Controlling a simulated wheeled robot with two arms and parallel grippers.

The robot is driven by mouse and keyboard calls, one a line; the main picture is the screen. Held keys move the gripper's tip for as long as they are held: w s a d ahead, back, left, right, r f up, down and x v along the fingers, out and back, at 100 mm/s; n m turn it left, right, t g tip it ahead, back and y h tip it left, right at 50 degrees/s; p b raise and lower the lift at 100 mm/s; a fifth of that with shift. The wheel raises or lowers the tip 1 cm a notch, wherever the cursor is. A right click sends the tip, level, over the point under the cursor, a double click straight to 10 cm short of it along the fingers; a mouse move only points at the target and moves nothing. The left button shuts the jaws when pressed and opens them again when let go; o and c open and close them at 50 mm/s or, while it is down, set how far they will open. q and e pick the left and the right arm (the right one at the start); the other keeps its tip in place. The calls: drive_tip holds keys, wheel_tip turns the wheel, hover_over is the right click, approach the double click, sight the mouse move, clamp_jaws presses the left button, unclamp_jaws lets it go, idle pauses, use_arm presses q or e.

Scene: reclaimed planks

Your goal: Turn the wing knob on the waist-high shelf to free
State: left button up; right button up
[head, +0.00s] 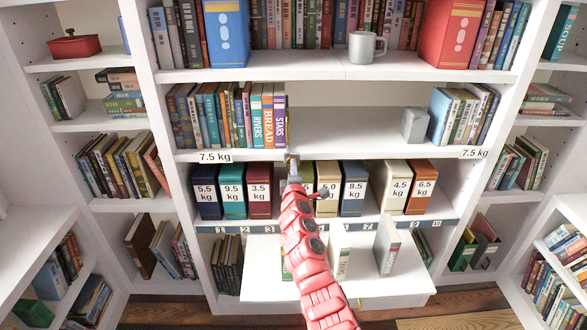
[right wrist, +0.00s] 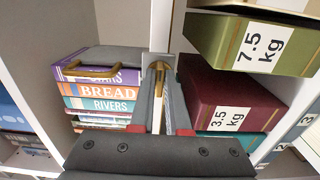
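The wing knob (right wrist: 158,68) is a small brass piece at the front edge of the waist-high shelf (head: 345,150), just right of the book marked STARS. My right gripper (head: 291,162) is at that edge, and its red arm reaches up from the bottom of the head view. In the right wrist view, the two grey fingers (right wrist: 159,88) lie on either side of the knob, close against it, and hide part of it. A grey bookend (right wrist: 112,57) with a brass loop handle (right wrist: 90,72) stands against the STARS book. My left gripper is not in view.
Weight-marked binders, including the dark red 3.5 kg one (head: 259,190), stand on the shelf below, near the gripper. A grey block (head: 414,125) and books (head: 463,115) stand at the waist-high shelf's right end. Its middle is clear. A mug (head: 366,47) stands above.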

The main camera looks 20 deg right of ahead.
drive_tip(key=o, duration=0.4)
drive_tip(key=shift+s, duration=0.1)
drive_tip(key=b+v, duration=0.1)
drive_tip(key=v, duration=1.6)
drive_tip(key=shift+s+a, duration=0.1)
